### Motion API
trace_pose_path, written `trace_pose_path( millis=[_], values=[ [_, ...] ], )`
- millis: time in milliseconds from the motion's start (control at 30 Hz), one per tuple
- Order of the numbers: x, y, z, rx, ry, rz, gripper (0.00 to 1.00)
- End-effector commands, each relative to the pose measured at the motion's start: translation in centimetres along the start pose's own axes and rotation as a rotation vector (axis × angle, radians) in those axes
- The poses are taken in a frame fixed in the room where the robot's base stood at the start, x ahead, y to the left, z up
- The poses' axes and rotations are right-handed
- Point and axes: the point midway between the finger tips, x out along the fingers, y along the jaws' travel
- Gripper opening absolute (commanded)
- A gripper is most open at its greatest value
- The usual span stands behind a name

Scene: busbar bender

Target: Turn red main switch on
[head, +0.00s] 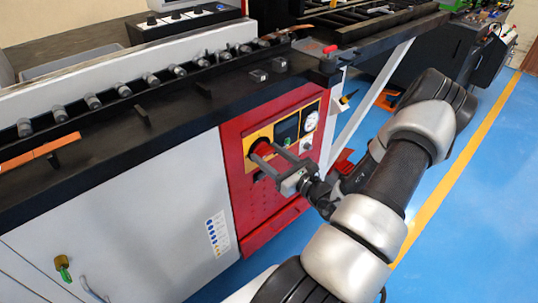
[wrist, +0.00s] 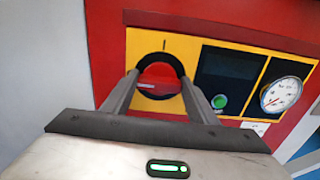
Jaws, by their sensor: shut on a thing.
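The red main switch (wrist: 158,80) is a round red knob on a black ring, set in a yellow plate. In the wrist view its pale pointer mark lies about horizontal, towards the left, and a short line is printed above the knob. My gripper (wrist: 160,88) is shut on the knob, with one finger on each side of it. In the head view the red switch (head: 264,148) shows partly behind the fingers of my gripper (head: 262,160), which reaches in from the lower right.
Right of the switch are a dark display (wrist: 228,70), a green button (wrist: 219,101) and a round white gauge (wrist: 281,94). They sit on the red panel (head: 262,206) of the machine. A black roller bench (head: 110,140) runs above. Blue floor (head: 460,235) lies open at the right.

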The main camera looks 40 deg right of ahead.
Motion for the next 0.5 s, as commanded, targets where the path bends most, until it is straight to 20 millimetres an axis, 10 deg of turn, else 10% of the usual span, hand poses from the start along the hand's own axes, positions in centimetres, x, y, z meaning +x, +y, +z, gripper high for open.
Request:
trace_pose_path(
  millis=[500],
  values=[
    [-0.07,-0.1,0.39,0.347,0.001,0.0,0.31]
  ],
)
